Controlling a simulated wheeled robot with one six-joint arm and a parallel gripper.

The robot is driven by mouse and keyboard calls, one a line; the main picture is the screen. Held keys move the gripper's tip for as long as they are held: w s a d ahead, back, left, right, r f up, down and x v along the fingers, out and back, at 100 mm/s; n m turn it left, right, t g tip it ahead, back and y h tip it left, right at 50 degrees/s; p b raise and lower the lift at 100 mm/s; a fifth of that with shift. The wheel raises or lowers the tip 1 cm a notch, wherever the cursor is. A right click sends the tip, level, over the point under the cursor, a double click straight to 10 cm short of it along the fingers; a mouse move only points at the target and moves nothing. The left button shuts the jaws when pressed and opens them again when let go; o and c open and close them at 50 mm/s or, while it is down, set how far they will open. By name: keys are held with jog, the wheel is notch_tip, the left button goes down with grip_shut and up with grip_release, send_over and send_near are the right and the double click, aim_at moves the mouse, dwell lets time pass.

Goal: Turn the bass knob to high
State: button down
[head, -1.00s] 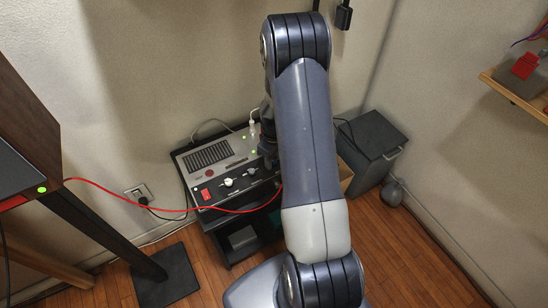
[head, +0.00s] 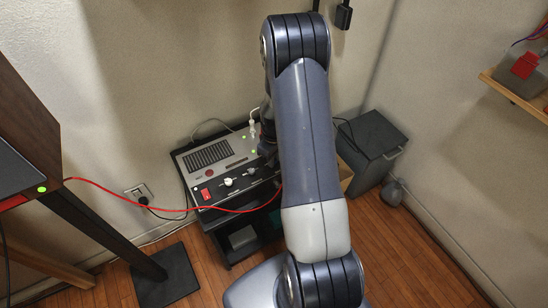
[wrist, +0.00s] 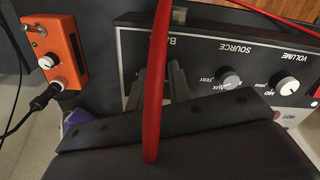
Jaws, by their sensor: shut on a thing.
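The amplifier (head: 213,157) is a grey box with a dark front panel, on a black stand by the wall. In the wrist view its panel (wrist: 205,60) is upside down. The start of the bass label (wrist: 154,42) shows beside the red cable. My gripper (wrist: 160,88) is at the panel just by this label, its fingers shut on the bass knob. The knob and its pointer are hidden by the fingers and cable, so its setting cannot be read. In the head view my gripper (head: 267,147) is partly behind my arm.
A red cable (wrist: 157,85) crosses in front of my fingers. The source knob (wrist: 229,78) and volume knob (wrist: 287,86) sit beside them. An orange box (wrist: 55,50) with a plugged black lead is at left. A dark cabinet (head: 374,148) stands right of the stand.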

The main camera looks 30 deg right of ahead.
jog(key=m+b, duration=0.3)
jog(key=m, duration=0.2)
jog(key=shift+f+m, duration=0.15)
jog(key=shift+m, duration=0.15)
jog(key=m+b, duration=0.2)
jog(key=m, duration=0.4)
jog(key=m+b, duration=0.1)
jog(key=m, duration=0.5)
jog(key=shift+m+b, duration=0.3)
jog(key=shift+b, duration=0.05)
jog(key=m, duration=0.5)
jog(key=shift+m+b, duration=0.3)
jog(key=shift+b, duration=0.1)
jog(key=c, duration=1.3)
grip_release()
